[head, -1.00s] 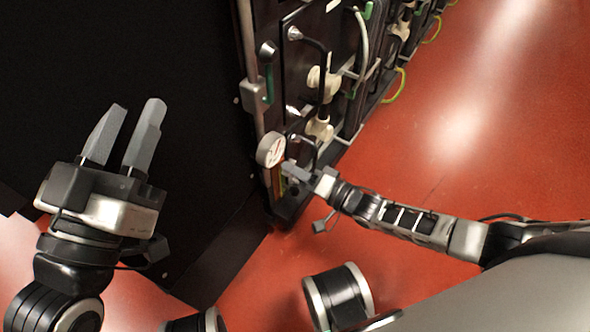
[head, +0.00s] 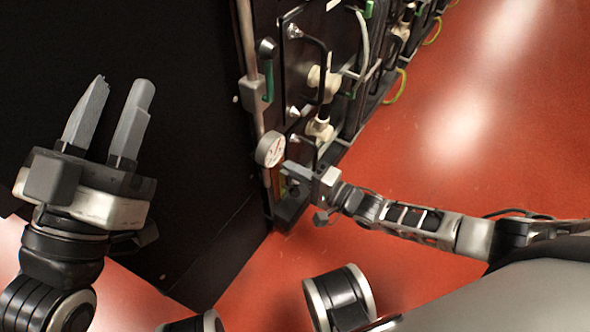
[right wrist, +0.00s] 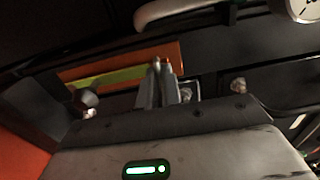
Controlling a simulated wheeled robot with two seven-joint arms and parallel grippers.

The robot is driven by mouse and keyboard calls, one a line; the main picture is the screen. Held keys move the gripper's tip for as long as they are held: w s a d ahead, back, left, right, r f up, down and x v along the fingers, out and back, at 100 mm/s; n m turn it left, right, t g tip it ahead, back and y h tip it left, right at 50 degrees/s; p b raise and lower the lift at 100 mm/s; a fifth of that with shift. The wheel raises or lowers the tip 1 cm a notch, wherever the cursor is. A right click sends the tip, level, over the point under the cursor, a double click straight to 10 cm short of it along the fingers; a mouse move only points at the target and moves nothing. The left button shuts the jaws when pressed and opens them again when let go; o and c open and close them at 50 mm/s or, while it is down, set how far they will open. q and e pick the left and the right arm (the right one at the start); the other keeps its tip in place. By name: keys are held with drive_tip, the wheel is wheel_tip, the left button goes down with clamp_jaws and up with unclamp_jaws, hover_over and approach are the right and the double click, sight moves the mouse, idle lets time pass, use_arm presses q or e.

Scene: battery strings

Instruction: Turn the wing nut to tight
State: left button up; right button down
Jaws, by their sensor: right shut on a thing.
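My right gripper (head: 288,170) is at the low front end of the battery rack, just below the round gauge. In the right wrist view its fingers (right wrist: 164,82) are close together on a small part in front of an orange and yellow-green strip (right wrist: 120,72). The fingers hide nearly all of this part; I take it to be the wing nut, but its shape and angle cannot be made out. My left gripper (head: 112,95) is open and empty, with its fingers apart, in front of the dark panel at the left.
The round white gauge (head: 270,149) is close above my right gripper; its edge also shows in the right wrist view (right wrist: 304,8). A green-handled lever (head: 268,82), black cables and cream connectors (head: 320,128) line the rack. The red floor (head: 480,130) at right is clear.

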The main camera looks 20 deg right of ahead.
use_arm(q)
drive_tip(key=shift+f, duration=0.1)
use_arm(e)
drive_tip(key=c, duration=1.6)
unclamp_jaws()
